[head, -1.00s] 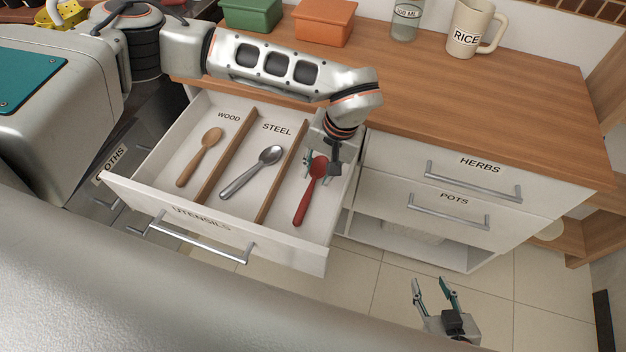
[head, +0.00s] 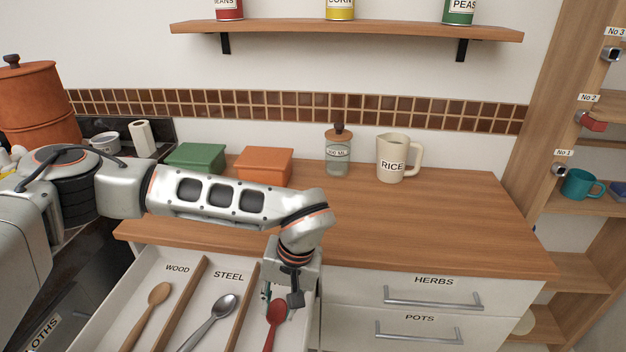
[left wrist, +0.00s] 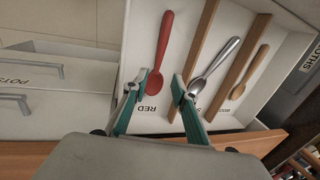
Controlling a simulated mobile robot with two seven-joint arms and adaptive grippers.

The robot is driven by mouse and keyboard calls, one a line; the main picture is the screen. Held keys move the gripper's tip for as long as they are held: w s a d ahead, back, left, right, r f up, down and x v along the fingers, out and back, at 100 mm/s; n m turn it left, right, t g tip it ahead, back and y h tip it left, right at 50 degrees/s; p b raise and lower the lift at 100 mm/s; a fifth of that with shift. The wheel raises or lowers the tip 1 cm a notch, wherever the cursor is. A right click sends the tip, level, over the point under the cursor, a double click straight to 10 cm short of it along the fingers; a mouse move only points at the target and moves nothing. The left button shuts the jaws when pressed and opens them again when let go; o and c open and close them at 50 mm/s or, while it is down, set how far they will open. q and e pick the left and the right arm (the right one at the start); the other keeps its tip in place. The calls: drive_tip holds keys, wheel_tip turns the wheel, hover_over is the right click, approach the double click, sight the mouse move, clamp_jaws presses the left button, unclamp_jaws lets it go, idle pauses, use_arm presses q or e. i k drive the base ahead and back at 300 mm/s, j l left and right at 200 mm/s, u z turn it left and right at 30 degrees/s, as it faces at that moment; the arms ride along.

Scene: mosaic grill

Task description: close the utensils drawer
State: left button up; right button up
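The utensils drawer (head: 137,287) is pulled open below the counter; its front is out of the head view. Wooden dividers split it into compartments, with WOOD and STEEL labels showing. A wooden spoon (head: 152,308), a steel spoon (head: 214,318) and a red spoon (head: 273,327) lie in separate compartments. My left gripper (head: 281,300) is over the red spoon's compartment, inside the drawer's outline. In the left wrist view the left gripper (left wrist: 160,80) is open, its fingers apart around the image of the red spoon's bowl (left wrist: 154,88). Contact cannot be told. My right gripper is not in view.
HERBS (head: 425,292) and POTS (head: 410,329) drawers are shut, to the right of the open drawer. The counter (head: 420,225) holds a green box (head: 196,158), an orange box (head: 264,167), a glass jar (head: 338,158) and a RICE pitcher (head: 391,160) at its back. Its front is clear.

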sight(197, 279)
drive_tip(key=k+l, duration=0.35)
drive_tip(key=l, duration=0.15)
drive_tip(key=k+l, duration=0.35)
drive_tip(key=l, duration=0.2)
